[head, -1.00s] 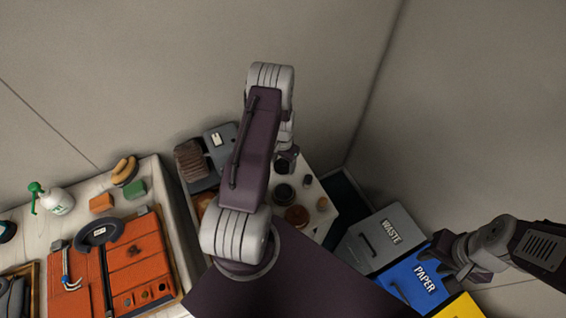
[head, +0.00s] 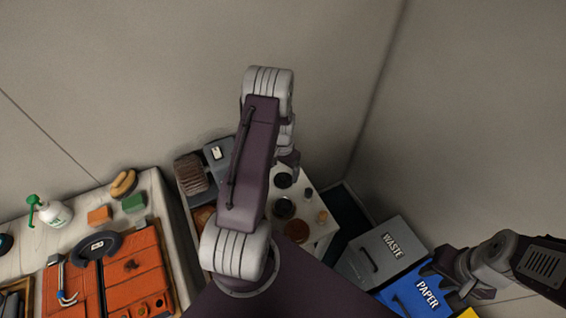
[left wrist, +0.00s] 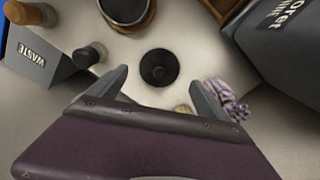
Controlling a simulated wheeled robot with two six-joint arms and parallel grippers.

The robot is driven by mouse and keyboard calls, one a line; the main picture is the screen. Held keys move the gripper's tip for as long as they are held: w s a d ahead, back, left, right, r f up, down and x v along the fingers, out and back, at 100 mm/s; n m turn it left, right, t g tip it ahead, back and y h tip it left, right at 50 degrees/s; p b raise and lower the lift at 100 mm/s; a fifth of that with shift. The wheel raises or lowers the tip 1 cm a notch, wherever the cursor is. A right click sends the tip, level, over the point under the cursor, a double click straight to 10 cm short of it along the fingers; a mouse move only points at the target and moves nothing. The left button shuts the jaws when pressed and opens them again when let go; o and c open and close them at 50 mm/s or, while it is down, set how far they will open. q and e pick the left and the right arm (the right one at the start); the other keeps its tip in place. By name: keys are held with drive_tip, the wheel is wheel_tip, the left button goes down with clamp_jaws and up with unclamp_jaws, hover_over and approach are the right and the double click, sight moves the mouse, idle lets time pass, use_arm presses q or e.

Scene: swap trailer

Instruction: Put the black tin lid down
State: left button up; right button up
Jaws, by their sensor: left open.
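The black tin lid (left wrist: 159,67) lies flat on the white tabletop in the left wrist view, a dark round disc with a small raised middle. In the head view it shows as a dark disc (head: 284,180) just below my left gripper (head: 289,158). In the left wrist view the fingers of my left gripper (left wrist: 161,84) are spread apart, with nothing between them, and the lid is clear of both. My right gripper (head: 447,276) is over the blue paper bin at the right; its fingers are too unclear to judge.
Near the lid stand a dark open jar (left wrist: 125,10), a small black cylinder (left wrist: 89,55) and an orange-brown cylinder (left wrist: 30,14). The waste bin (head: 390,240) stands right of the table.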

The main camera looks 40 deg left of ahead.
sight(283, 177)
use_arm(q)
wheel_tip(283, 177, up, 8)
drive_tip(key=f, duration=0.1)
drive_tip(key=s+d+r, duration=0.5)
drive_tip(key=s+d, duration=0.1)
drive_tip(key=d, duration=0.2)
drive_tip(key=s+d+r+t, duration=0.1)
drive_tip(key=s+d+r, duration=0.4)
drive_tip(key=d, duration=0.4)
drive_tip(key=shift+s+r, duration=0.15)
drive_tip(key=shift+s, duration=0.65)
drive_tip(key=shift+s+d, duration=0.1)
